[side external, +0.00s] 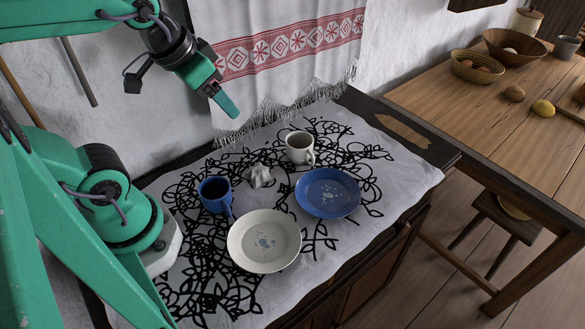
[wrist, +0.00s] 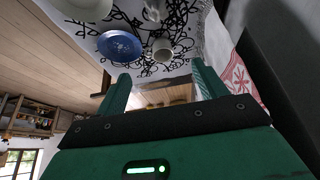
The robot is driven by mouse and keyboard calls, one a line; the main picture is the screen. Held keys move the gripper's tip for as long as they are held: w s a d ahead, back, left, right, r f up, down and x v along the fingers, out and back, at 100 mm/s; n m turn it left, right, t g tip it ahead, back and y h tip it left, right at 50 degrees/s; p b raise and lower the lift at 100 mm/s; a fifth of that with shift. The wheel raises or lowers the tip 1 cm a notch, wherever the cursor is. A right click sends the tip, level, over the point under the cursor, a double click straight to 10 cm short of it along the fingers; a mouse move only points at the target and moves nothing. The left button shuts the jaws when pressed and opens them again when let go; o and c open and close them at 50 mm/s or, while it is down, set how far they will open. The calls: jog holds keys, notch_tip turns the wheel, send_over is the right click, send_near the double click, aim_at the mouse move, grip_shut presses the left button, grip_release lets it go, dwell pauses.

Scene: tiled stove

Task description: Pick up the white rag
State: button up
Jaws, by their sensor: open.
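The white rag (side external: 259,176) is a small crumpled heap on the patterned cloth, between the blue mug and the white mug. My gripper (side external: 226,104) is high above the cloth, behind and to the left of the rag, in front of the hanging towel. In the wrist view my gripper (wrist: 163,85) has its two green fingers spread apart with nothing between them.
Around the rag stand a blue mug (side external: 214,194), a white mug (side external: 300,148), a blue plate (side external: 327,192) and a white plate (side external: 264,241). A fringed towel (side external: 275,50) hangs behind. A wooden table (side external: 480,90) with bowls stands at right.

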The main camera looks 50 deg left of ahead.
jog(key=w+f+g, duration=0.2)
jog(key=w+f, duration=0.3)
jog(key=f, duration=0.1)
jog(key=g, duration=0.3)
send_over(258, 167)
jog(key=f, duration=0.9)
jog(key=shift+s, duration=0.2)
jog(key=shift+w+f, duration=0.1)
jog(key=shift+f, duration=0.4)
jog(key=shift+f, duration=0.15)
jog(key=shift+f, duration=1.15)
jog(key=shift+f, duration=0.15)
jog(key=shift+f, duration=2.45)
jog(key=c, duration=1.1)
